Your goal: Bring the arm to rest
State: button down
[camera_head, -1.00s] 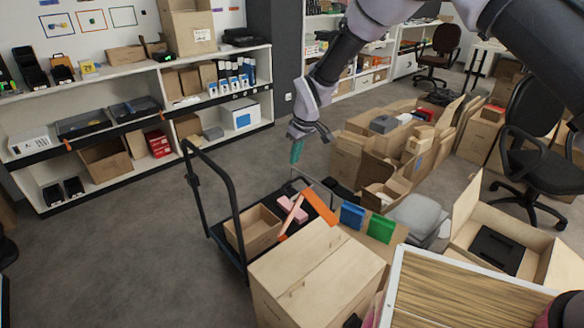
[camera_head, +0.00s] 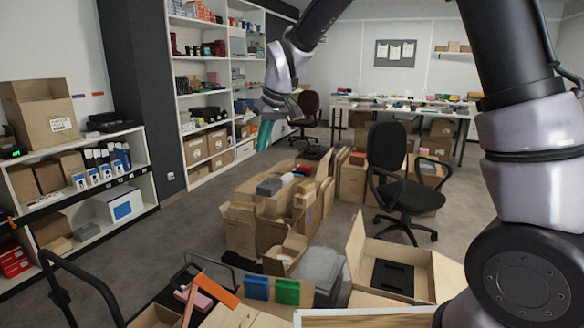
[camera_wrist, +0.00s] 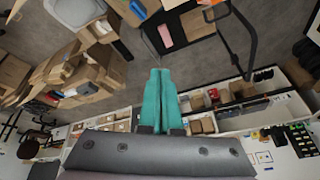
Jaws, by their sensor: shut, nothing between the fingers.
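My gripper (camera_head: 264,134) hangs in the air in the upper middle of the head view, in front of the white shelves. Its teal fingers point down. In the wrist view the two teal fingers (camera_wrist: 161,78) lie side by side, shut, with nothing held. My arm bends from the upper right of the head view down to the gripper. The gripper touches nothing that I can see.
Below are open cartons (camera_head: 265,215) on the floor and a cart with a black handle (camera_head: 85,275). A black office chair (camera_head: 400,185) stands to the right. White shelves (camera_head: 208,90) line the wall. Grey floor (camera_head: 185,235) is bare between the left shelf and the cartons.

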jog(key=s+d+r+m+t, duration=0.1)
jog(key=s+d+r+m, duration=0.2)
jog(key=d+r, duration=0.5)
jog(key=s+d+r+m+t, duration=0.1)
jog(key=s+d+r+m, duration=0.15)
jog(key=d, duration=0.85)
jog(key=s+d+r+m+t+h, duration=0.1)
jog(key=s+d+m, duration=0.5)
jog(key=s+d, duration=0.8)
jog(key=shift+s+r+t, duration=0.5)
jog(key=shift+s+r, duration=0.05)
jog(key=shift+s, duration=0.55)
